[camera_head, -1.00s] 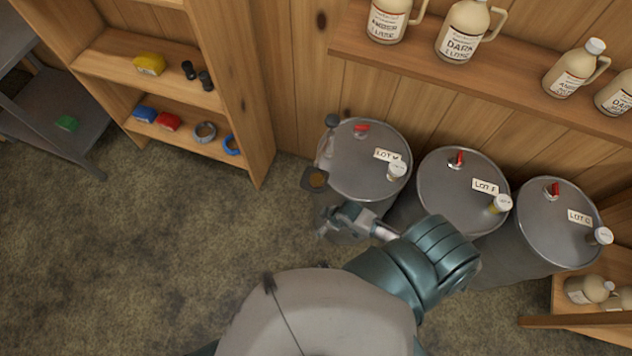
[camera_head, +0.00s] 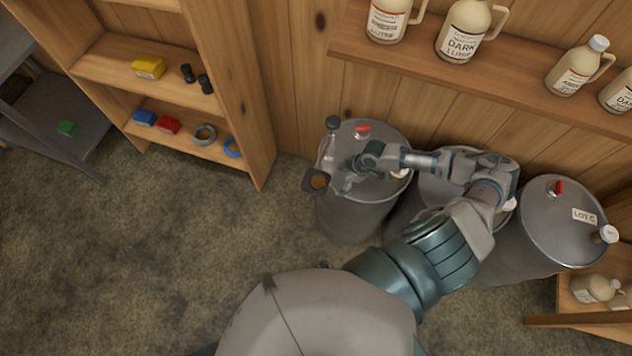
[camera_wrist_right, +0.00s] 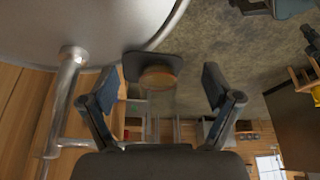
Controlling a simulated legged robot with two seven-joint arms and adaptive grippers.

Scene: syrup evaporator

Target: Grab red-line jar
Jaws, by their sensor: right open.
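A clear jar with amber at one end (camera_head: 318,181) is at a small dark holder beside the left drum. In the right wrist view, the amber end (camera_wrist_right: 158,78) lies against the dark plate, with its faint clear body toward me. No red line can be made out on it. My right gripper (camera_head: 349,174) is over the left edge of the left drum, just right of this jar. In the wrist view its two fingers (camera_wrist_right: 159,88) are spread on either side of the jar, apart from it. My left gripper is not in view.
The left drum (camera_head: 352,215) has a red-handled valve (camera_head: 362,131); a metal pipe (camera_wrist_right: 67,100) shows close to my left finger in the wrist view. My right arm partly covers the middle drum. The right drum (camera_head: 555,235) and jug shelf (camera_head: 440,70) are nearby. Floor at left is clear.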

